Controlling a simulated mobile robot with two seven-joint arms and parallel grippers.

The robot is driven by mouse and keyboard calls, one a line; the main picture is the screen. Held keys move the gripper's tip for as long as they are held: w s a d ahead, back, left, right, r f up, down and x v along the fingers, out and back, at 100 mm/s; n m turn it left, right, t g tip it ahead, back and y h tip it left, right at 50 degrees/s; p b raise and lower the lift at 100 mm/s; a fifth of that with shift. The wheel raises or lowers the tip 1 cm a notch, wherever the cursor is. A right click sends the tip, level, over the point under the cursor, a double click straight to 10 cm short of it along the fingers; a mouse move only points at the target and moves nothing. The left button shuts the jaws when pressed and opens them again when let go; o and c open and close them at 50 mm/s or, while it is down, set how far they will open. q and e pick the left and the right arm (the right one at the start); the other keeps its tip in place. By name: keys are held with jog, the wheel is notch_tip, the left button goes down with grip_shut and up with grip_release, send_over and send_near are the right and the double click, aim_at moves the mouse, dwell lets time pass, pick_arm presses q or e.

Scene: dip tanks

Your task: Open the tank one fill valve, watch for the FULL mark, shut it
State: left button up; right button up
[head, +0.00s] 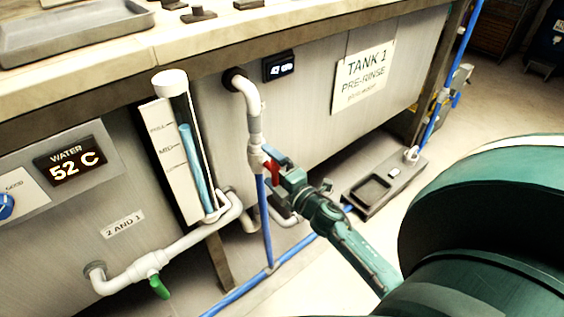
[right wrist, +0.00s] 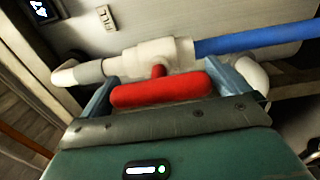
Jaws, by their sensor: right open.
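In the right wrist view the red handle (right wrist: 160,90) lies roughly along the line of the white valve body (right wrist: 150,56) and blue pipe (right wrist: 255,38). My right gripper (head: 277,166) is open at the valve, with the handle between its fingers (right wrist: 168,92); I cannot tell if they touch. The sight tube (head: 190,150) has FULL and MID marks; its blue column tops out close to FULL. My left gripper is not in view.
A pipe with a green valve handle (head: 159,287) runs low at left, near the label 2 AND 1 (head: 122,225). A WATER display (head: 72,166) reads 52 C. A grey floor tray (head: 385,188) stands right of the gripper. Blue pipe (head: 315,240) crosses the floor.

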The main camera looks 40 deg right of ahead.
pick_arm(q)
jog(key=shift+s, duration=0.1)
pick_arm(e)
jog(key=s+d, duration=0.1)
jog(key=s, duration=1.1)
jog(key=shift+s, duration=0.4)
pick_arm(q)
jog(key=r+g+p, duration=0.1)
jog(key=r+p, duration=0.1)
jog(key=p, duration=0.6)
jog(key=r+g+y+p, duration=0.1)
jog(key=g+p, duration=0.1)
jog(key=p, duration=0.6)
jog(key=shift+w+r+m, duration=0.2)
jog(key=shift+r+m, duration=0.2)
pick_arm(e)
jog(key=s+a+r+m+g+y, duration=0.1)
jog(key=s+a+r+m+g, duration=0.1)
jog(key=a+m, duration=0.6)
jog(key=s+a+r+m+g, duration=0.3)
jog(key=s+a+m+g, duration=0.2)
jog(key=a+m, duration=0.3)
jog(key=shift+s+a+r+y, duration=0.15)
jog(key=shift+a+r+y, duration=0.2)
jog(key=shift+a+y, duration=0.1)
